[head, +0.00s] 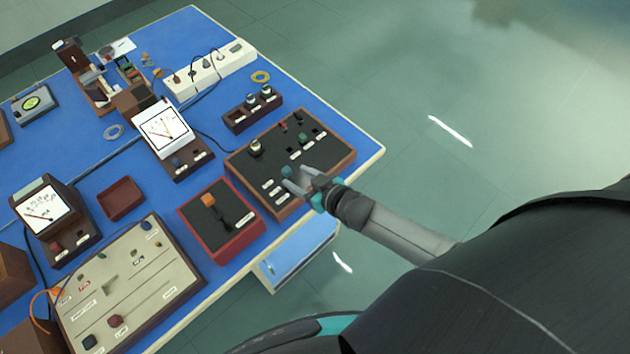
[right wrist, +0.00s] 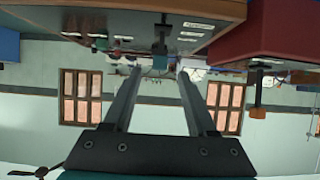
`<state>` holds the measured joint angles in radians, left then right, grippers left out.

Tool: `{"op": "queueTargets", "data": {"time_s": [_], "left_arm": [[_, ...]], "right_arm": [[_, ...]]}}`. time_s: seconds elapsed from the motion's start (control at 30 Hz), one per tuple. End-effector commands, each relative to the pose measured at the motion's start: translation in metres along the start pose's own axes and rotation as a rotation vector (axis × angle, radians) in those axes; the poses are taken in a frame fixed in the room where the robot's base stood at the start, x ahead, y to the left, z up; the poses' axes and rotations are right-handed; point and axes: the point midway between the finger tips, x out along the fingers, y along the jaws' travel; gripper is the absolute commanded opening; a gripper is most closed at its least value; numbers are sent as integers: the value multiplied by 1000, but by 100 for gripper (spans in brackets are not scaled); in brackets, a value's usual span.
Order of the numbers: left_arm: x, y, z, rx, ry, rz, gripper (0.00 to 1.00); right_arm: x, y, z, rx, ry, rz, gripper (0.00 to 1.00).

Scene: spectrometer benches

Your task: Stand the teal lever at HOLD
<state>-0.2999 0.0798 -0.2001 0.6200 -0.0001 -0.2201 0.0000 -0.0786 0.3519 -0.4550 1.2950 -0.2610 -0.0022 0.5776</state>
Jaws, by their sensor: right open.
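The teal lever (head: 287,171) stands on the dark wood-framed panel (head: 238,160) at the right of the blue bench. In the right wrist view its teal knob (right wrist: 160,62) hangs from a dark stem, between the tips of my fingers. My right gripper (head: 298,180) is open around or just short of the knob; I cannot tell whether a finger touches it. It also shows in the right wrist view (right wrist: 159,74). Small white labels (head: 275,191) lie beside the lever, too small to read, so its marked position is unclear. My left gripper is not in view.
A red box (head: 240,245) with an orange-knobbed lever (head: 208,200) stands left of the panel. White meters (head: 162,128) stand farther left. Floor right of the bench is clear.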

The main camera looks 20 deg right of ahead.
Motion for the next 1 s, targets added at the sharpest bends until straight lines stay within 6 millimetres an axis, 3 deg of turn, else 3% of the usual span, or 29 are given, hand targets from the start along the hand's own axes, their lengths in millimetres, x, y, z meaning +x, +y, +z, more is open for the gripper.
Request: {"op": "queueTargets", "data": {"time_s": [0.2, 0.4, 1.0], "left_arm": [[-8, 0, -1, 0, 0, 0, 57], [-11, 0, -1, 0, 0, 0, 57], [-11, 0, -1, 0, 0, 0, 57]], "right_arm": [[-38, 0, 0, 0, -1, -1, 57], [-56, 0, 0, 1, 0, -1, 57], [-61, 0, 0, 0, 0, 0, 57]]}}
